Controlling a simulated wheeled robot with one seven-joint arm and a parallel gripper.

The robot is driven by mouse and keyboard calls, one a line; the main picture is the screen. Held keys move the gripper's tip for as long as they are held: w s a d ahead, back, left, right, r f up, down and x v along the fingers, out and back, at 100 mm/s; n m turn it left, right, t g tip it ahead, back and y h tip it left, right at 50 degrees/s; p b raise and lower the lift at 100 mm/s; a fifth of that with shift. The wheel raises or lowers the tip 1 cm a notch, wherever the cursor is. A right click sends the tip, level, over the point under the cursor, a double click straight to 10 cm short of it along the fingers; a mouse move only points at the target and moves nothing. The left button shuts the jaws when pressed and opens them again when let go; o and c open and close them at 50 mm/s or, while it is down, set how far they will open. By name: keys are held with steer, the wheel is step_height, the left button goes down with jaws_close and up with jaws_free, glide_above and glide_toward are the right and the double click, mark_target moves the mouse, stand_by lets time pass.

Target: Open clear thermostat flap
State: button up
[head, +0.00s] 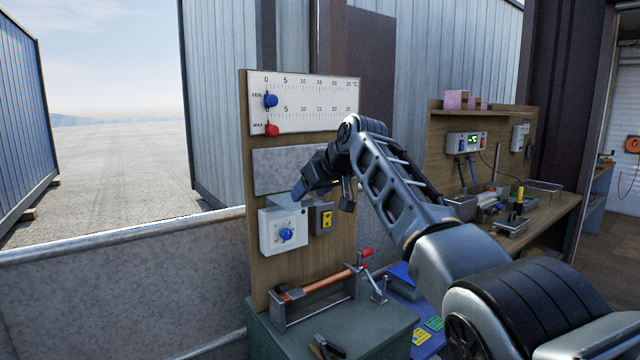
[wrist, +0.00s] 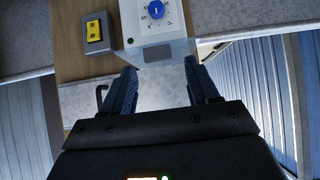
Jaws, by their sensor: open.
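The white thermostat box (head: 283,232) with a blue knob (head: 287,235) is mounted on the wooden board; it also shows at the top of the wrist view (wrist: 140,28), upside down. A pale, see-through piece (head: 288,201), apparently the clear flap, shows at the box's upper edge; its exact angle is hard to tell. In the wrist view a grey piece (wrist: 157,53) lies at that edge, between the fingertips in the picture. My gripper (head: 323,196) is just above and right of the box, its fingers apart and empty (wrist: 160,70). I cannot tell whether it touches the flap.
A yellow switch box (head: 325,218) sits right beside the thermostat. A bare metal plate (head: 282,170) and a scale panel (head: 305,103) with blue and red sliders are above. Below, a copper pipe (head: 315,284) and red-handled clamp (head: 367,256) stand on the green cabinet.

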steer(key=shift+b+v, duration=0.6)
steer(key=shift+v, duration=2.35)
steer(key=shift+f, duration=0.1)
